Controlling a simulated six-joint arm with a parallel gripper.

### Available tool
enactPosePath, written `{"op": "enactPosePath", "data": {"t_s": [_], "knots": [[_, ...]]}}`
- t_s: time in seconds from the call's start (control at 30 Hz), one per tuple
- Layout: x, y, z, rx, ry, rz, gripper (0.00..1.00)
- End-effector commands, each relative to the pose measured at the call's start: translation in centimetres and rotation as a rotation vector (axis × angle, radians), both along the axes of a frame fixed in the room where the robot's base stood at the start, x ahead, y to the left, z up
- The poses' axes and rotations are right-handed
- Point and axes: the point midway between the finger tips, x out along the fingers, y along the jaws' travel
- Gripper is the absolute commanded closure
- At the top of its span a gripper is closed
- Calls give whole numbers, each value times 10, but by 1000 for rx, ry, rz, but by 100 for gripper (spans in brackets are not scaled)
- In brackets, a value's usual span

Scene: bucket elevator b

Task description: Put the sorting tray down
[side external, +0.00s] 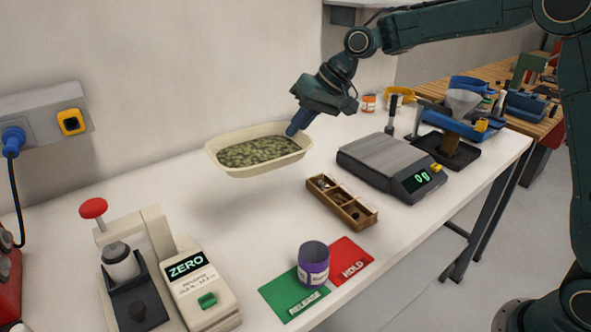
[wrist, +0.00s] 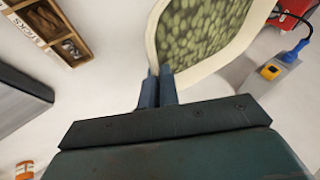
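The sorting tray (side external: 212,154) is a cream, shallow tray with a layer of green pellet-like pieces in it. It is held above the white bench near the wall, with a shadow on the bench below it, and looks roughly level. My gripper (side external: 297,127) is shut on the tray's rim at its right end in the side view. In the wrist view, the blue fingers (wrist: 158,90) pinch the rim of the tray (wrist: 152,38), and only part of the tray shows.
A wooden divided box (side external: 342,203) and a scale reading 0 g (side external: 385,155) stand to the right. A purple cup (side external: 313,265) sits on the green and red cards. A moisture meter marked ZERO (side external: 190,280) is front left. Bare bench (side external: 200,210) lies below the tray.

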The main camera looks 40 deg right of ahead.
Motion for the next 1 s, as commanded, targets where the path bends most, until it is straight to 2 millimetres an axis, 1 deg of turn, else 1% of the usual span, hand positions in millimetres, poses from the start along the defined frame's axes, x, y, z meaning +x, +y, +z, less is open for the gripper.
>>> {"op": "enactPosePath", "data": {"t_s": [0.2, 0.37, 0.57, 1.0], "knots": [[1, 2, 1, 0, -1, 2, 100], [0, 2, -10, 1, 3, 2, 100], [0, 2, -41, 1, 4, 3, 100], [0, 2, -125, 0, 4, 2, 100]]}}
